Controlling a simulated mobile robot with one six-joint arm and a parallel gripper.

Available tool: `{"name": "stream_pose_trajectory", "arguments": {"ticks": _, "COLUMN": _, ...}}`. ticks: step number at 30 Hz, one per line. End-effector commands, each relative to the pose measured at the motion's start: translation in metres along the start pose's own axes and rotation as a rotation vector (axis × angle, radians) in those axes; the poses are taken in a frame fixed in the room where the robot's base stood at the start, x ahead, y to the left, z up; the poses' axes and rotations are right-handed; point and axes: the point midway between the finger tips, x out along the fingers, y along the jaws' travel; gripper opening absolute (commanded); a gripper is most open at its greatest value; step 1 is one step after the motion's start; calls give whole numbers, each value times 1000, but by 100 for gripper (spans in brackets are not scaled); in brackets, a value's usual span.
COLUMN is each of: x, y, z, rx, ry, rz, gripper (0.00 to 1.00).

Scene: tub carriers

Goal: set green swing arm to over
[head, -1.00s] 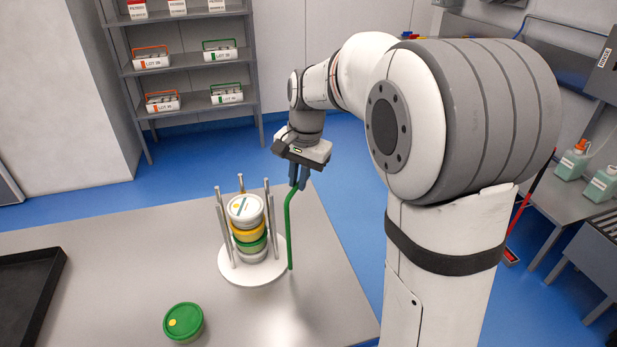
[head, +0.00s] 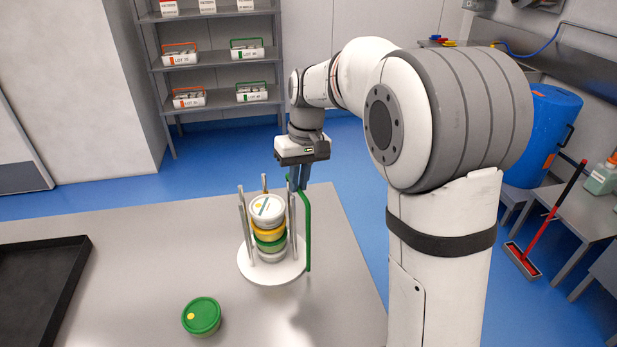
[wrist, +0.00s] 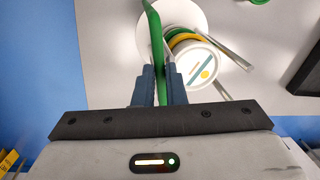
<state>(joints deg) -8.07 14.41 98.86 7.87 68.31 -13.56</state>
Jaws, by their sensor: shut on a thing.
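The green swing arm (head: 308,235) rises as a post at the right edge of a round white carrier base (head: 245,262). Its bent top leads left to my gripper, toward the tub stack. My gripper (head: 298,186) is shut on this upper part, just behind and right of the stack's top. In the wrist view the green swing arm (wrist: 154,35) runs between the two fingers of my gripper (wrist: 158,82). The stack of white, yellow and green tubs (head: 267,212) stands between grey upright rods. The fingers hide part of the arm's end.
A loose green-lidded tub (head: 202,316) sits on the table in front of the carrier. A black tray (head: 70,290) lies at the left. The table (head: 150,240) between is clear. A shelf (head: 215,52) with lot boxes stands behind.

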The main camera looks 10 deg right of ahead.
Motion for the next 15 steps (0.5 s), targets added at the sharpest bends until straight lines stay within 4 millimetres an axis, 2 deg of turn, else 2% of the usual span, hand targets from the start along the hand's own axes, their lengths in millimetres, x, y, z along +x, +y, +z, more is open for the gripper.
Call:
{"name": "stream_pose_trajectory", "arguments": {"ticks": 3, "x": 1, "y": -9, "z": -1, "rx": -107, "ry": -15, "rz": -6, "gripper": 0}}
{"name": "stream_pose_trajectory", "arguments": {"ticks": 15, "x": 3, "y": -23, "z": 2, "rx": -381, "ry": -50, "rz": -4, "gripper": 0}}
